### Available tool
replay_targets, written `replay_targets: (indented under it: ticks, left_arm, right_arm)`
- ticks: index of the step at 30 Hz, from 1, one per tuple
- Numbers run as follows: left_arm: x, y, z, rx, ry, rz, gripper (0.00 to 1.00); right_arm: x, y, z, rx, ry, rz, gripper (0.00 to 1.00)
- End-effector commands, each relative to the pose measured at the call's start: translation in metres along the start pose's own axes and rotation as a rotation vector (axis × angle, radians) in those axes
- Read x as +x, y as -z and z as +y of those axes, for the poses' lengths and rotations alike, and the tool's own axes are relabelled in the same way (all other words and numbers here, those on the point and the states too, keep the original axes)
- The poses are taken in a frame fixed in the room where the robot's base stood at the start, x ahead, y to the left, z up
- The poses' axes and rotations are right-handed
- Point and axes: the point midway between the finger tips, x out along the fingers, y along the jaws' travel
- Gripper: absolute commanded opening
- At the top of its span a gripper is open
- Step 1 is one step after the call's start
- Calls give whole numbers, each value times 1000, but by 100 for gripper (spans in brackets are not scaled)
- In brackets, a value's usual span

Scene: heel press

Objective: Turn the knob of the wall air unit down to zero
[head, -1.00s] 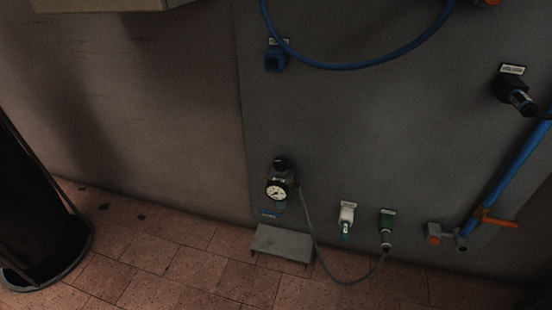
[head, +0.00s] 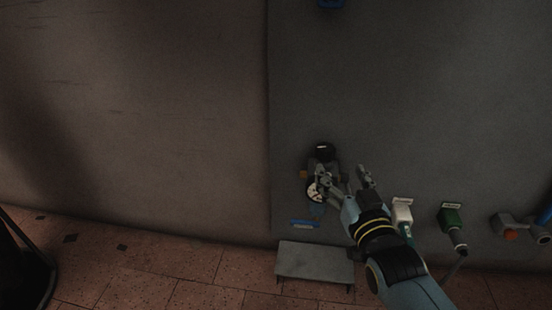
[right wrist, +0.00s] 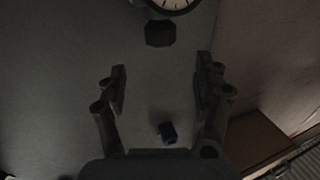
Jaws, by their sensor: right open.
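The wall air unit (head: 316,190) is low on the grey panel, with a round white-faced gauge and a black knob (head: 323,151) above it. My right gripper (head: 345,178) is in front of the unit, partly covering the gauge and body. Its two fingers are apart with nothing between them. In the right wrist view, the gauge (right wrist: 172,4) is cut off at the top edge, and the dark knob (right wrist: 160,33) lies just beyond the open fingertips (right wrist: 162,78), apart from them. The knob's setting cannot be read. My left gripper is not in view.
A grey step (head: 315,262) stands on the tiled floor below the unit. White (head: 402,212) and green (head: 451,216) connectors and an orange-and-grey fitting (head: 508,230) are to the right. The wall left of the unit is clear.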

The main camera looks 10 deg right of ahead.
Motion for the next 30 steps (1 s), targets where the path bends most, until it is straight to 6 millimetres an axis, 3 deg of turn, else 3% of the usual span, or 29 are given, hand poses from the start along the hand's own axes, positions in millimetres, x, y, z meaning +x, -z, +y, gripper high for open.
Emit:
replay_targets:
  ticks: [14,18,30]
  left_arm:
    - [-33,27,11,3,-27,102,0]
    - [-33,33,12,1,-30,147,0]
    - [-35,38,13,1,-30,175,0]
  right_arm:
    - [81,-4,0,0,0,-2,68]
    - [98,-2,0,1,0,-2,68]
    - [106,1,0,0,0,-1,67]
